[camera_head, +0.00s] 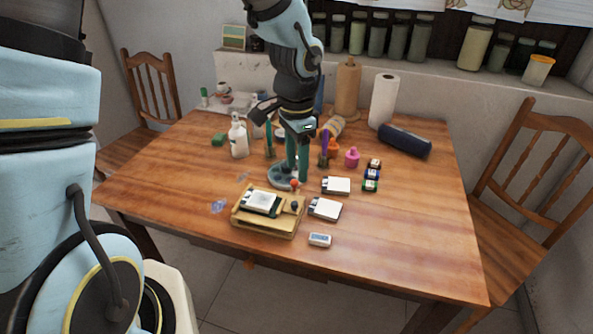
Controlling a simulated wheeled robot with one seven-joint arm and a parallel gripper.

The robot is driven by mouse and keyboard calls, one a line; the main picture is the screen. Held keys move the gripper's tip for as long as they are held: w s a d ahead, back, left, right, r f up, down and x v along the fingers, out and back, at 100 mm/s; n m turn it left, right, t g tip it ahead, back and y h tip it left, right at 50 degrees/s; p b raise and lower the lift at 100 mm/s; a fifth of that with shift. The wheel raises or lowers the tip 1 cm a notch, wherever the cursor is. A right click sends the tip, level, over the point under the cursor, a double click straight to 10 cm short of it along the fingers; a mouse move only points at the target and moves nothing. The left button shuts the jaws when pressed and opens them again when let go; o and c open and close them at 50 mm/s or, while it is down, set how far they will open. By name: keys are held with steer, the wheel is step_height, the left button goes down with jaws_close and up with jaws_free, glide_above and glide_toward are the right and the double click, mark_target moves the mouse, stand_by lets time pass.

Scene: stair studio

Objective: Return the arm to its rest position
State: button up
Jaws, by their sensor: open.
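My arm comes down from the top of the head camera view, light blue and black, over the middle of the wooden table (400,215). My gripper (296,178) points down with two teal fingers that stand apart. It looks open, and I see nothing held between the fingers. The fingertips are over or beside a round grey-blue dish (279,180); I cannot tell whether they touch it. The arm and fingers hide part of what stands behind them.
White cards, small jars and a dark blue cylinder (404,140) lie to the right. Chairs flank the table. Its right front is clear.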

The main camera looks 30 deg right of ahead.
steer(key=shift+w+a, duration=0.1)
stand_by(0.3)
steer(key=w+a+r+n, duration=0.1)
steer(key=a+n, duration=0.4)
steer(key=a, duration=0.5)
steer(key=w+a+r+n+t, duration=0.1)
steer(key=w+a+r+n, duration=0.1)
steer(key=a+n, duration=0.4)
steer(key=w+a+r+n, duration=0.2)
steer(key=a+n, duration=0.3)
steer(key=a, duration=0.9)
steer(key=shift+w+r+n+t, duration=0.15)
steer(key=shift+r+n+t, duration=0.15)
steer(key=shift+r, duration=0.1)
